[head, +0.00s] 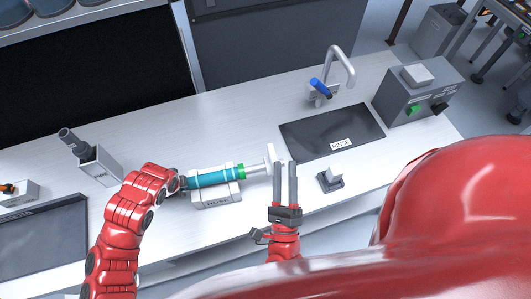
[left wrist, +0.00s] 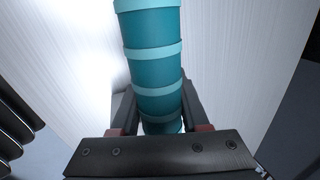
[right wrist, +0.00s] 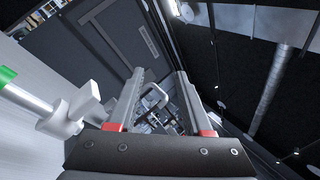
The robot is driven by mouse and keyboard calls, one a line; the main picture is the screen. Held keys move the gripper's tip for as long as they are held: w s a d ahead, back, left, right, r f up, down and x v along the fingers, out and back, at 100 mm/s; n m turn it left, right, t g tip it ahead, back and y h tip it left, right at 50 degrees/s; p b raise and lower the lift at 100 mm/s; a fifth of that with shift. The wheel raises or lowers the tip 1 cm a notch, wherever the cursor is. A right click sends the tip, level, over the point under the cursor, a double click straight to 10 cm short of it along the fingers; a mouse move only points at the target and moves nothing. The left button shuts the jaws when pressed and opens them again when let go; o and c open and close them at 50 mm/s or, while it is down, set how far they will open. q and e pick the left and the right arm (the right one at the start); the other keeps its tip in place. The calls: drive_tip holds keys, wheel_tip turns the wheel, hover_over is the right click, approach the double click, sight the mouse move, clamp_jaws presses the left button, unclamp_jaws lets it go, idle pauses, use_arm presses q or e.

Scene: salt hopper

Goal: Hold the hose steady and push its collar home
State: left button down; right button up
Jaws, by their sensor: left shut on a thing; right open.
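The teal banded hose (head: 210,179) lies over a pale labelled block (head: 217,199) on the bench. A green collar (head: 241,171) sits at its right end, beside a pale tube (head: 256,167) that runs to an upright white block (head: 272,155). My left gripper (head: 181,183) is shut on the hose's left end. The hose (left wrist: 152,60) runs between its fingers in the left wrist view. My right gripper (head: 285,165) is open and empty, just right of the white block. In the right wrist view the green collar (right wrist: 8,76) and white block (right wrist: 65,117) show left of the fingers.
A small grey fixture (head: 330,180) stands right of my right gripper. A dark rinse mat (head: 310,130), a tap (head: 345,62) and a grey control box (head: 420,90) are farther right. A grey stand (head: 98,165) and a dark mat (head: 40,245) are at left.

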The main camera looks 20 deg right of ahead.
sight(272, 155)
wheel_tip(272, 155, down, 9)
drive_tip(key=s+m+g+y, duration=0.2)
drive_tip(key=m+g+y, duration=0.2)
drive_tip(key=m+y, duration=0.25)
drive_tip(key=shift+m+h, duration=0.25)
drive_tip(key=shift+m, duration=0.2)
drive_tip(key=shift+w+d, duration=0.2)
drive_tip(key=shift+w, duration=2.9)
drive_tip(key=shift+w+d, duration=0.2)
drive_tip(key=shift+w, duration=2.9)
clamp_jaws()
